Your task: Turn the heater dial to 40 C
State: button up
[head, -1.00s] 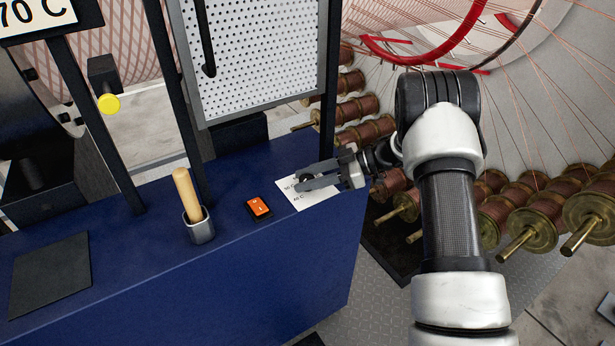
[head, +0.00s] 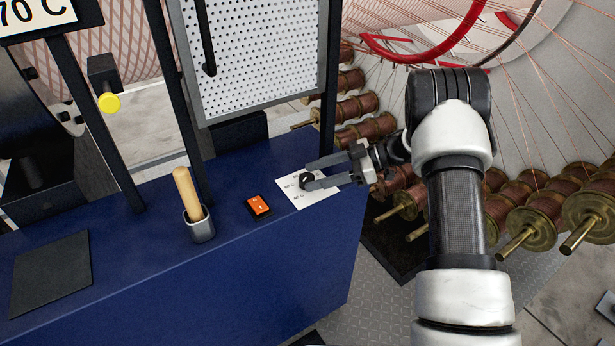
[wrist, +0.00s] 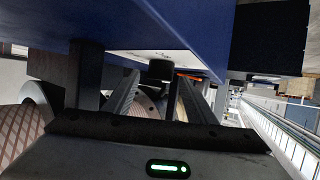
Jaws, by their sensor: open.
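The heater dial (head: 305,181) is a small black knob on a white label plate (head: 318,200) at the right end of the blue bench. Printed temperature marks show on the plate, partly hidden by my gripper. My gripper (head: 307,175) is open, its two grey fingers reaching left on either side of the knob. In the wrist view the dark knob (wrist: 160,70) stands between the open fingers (wrist: 155,85). I cannot tell whether either finger touches it. The knob's pointer direction is too small to tell.
An orange switch (head: 258,206) sits left of the plate on the blue bench (head: 240,260). A wooden handle in a metal cup (head: 200,228) stands farther left. A perforated panel (head: 255,60) rises behind. Copper spools (head: 530,215) stand to the right. A sign (head: 36,15) reads 70 C.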

jog(key=v, duration=1.4)
jog(key=shift+p, duration=0.45)
jog(key=shift+d, duration=0.1)
